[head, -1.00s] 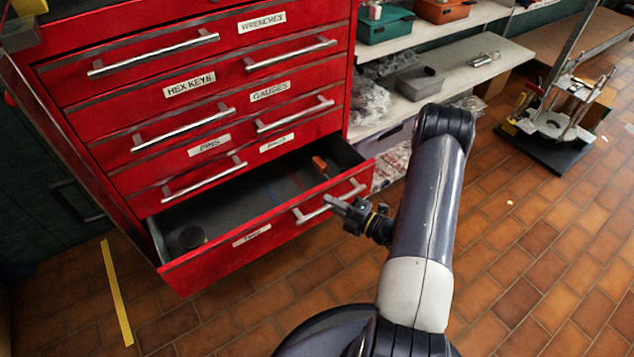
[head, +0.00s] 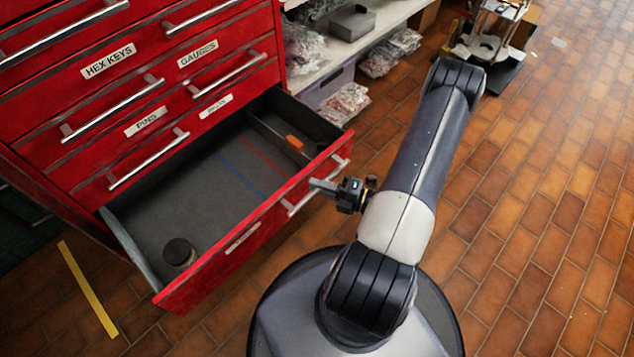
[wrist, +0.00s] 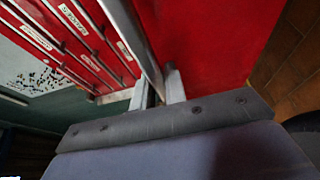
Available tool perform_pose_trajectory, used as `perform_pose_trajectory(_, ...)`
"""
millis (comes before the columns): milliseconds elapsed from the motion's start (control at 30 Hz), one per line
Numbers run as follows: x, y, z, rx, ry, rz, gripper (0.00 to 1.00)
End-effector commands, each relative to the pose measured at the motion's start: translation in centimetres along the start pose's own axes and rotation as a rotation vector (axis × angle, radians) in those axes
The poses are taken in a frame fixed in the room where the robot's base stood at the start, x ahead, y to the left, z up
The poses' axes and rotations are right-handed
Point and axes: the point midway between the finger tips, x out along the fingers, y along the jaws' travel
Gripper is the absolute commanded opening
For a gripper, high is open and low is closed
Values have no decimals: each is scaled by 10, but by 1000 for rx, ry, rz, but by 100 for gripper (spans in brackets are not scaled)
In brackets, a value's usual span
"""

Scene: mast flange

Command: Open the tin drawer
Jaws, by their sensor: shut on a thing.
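The tin drawer (head: 215,270) is the lowest drawer of the red cabinet. It stands well out, its grey inside showing. Its label is too oblique to read in the head view now. Its metal bar handle (head: 296,204) is near the right end of its front. My gripper (head: 318,187) is shut on this handle. In the wrist view the fingers of my gripper (wrist: 158,92) sit on either side of the handle bar (wrist: 134,38), beside the red drawer front (wrist: 205,45). A dark round tin (head: 179,253) lies in the drawer's near-left corner.
Drawers marked HEX KEYS, GAUGES and PINS on the red cabinet (head: 40,148) above are shut. An orange item (head: 294,143) lies at the drawer's right, behind a divider. Shelves (head: 345,48) with bagged goods stand right of the cabinet.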

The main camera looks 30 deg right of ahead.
Motion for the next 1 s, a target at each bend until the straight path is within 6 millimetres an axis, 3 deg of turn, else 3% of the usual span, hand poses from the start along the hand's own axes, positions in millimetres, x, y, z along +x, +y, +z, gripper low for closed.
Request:
perform_pose_trajectory(200, 0, 0, 1, -2, -1, 0, 0)
perform_pose_trajectory(233, 0, 0, 1, -2, -1, 0, 15)
perform_pose_trajectory(467, 0, 0, 1, -1, 0, -1, 34)
perform_pose_trajectory(767, -1, 0, 1, -1, -1, 0, 35)
perform_pose_trajectory(1000, -24, 1, 2, -1, -5, -1, 35)
